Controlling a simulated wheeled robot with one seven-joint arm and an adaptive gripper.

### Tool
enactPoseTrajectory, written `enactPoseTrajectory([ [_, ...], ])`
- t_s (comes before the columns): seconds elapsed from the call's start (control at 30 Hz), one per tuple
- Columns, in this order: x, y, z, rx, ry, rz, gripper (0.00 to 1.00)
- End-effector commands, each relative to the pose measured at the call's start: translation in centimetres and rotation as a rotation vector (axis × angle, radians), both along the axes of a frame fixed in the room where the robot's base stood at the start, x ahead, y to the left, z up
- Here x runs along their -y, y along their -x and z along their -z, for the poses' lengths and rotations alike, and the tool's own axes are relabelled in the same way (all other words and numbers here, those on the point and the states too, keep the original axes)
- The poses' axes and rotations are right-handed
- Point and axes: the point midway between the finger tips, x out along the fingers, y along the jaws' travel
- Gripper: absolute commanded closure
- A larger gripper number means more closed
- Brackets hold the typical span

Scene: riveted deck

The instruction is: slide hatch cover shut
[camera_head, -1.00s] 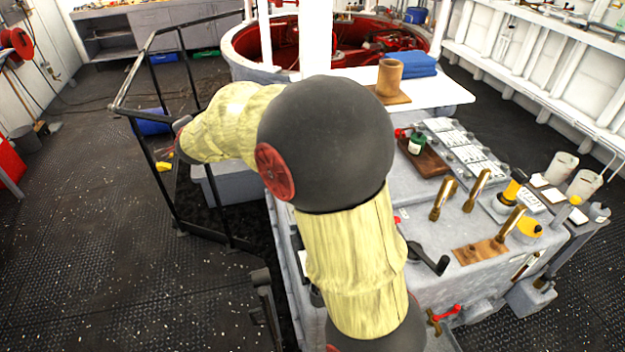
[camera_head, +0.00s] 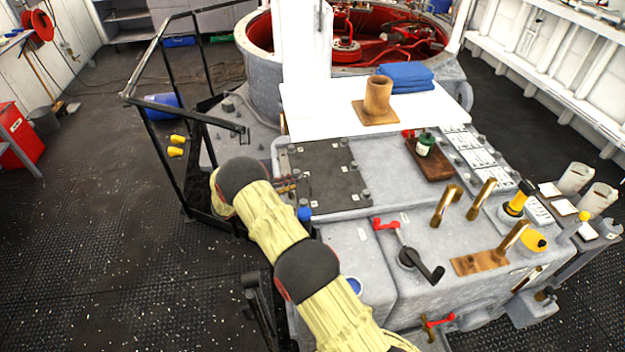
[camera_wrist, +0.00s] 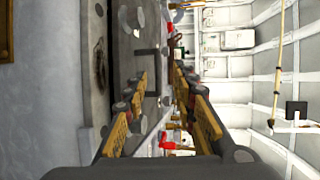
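A dark flat plate (camera_head: 325,170) with bolts at its edges lies on top of the grey console in the head view; it may be the hatch cover, but I cannot be sure. My gripper shows in the wrist view (camera_wrist: 160,76), its two yellow-and-grey fingers apart with nothing clearly held between them. A grey surface with bolts (camera_wrist: 122,60) lies beside the left finger there. In the head view my arm reaches to the console's left side, and its end is low by the plate's left edge, mostly hidden behind my forearm. Contact cannot be told.
A white board (camera_head: 330,108) bears a brown cup (camera_head: 378,95) and blue cloths (camera_head: 405,77). Brass handles (camera_head: 447,205), a black crank (camera_head: 420,265) and a red lever (camera_head: 386,224) stand on the console. A black railing (camera_head: 160,150) is at left. Open floor (camera_head: 90,240) lies left.

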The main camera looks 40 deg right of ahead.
Motion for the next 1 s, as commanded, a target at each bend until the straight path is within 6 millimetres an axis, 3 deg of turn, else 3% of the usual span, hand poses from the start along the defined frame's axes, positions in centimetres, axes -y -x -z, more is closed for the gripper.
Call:
enactPoseTrajectory([
  [0.17,0.6,1.2,1.1,0.0,0.018,0.044,0.73],
  [0.7,7.3,1.6,2.3,-0.001,0.017,0.042,0.73],
  [1.0,7.7,1.5,2.3,-0.001,0.017,0.04,0.73],
])
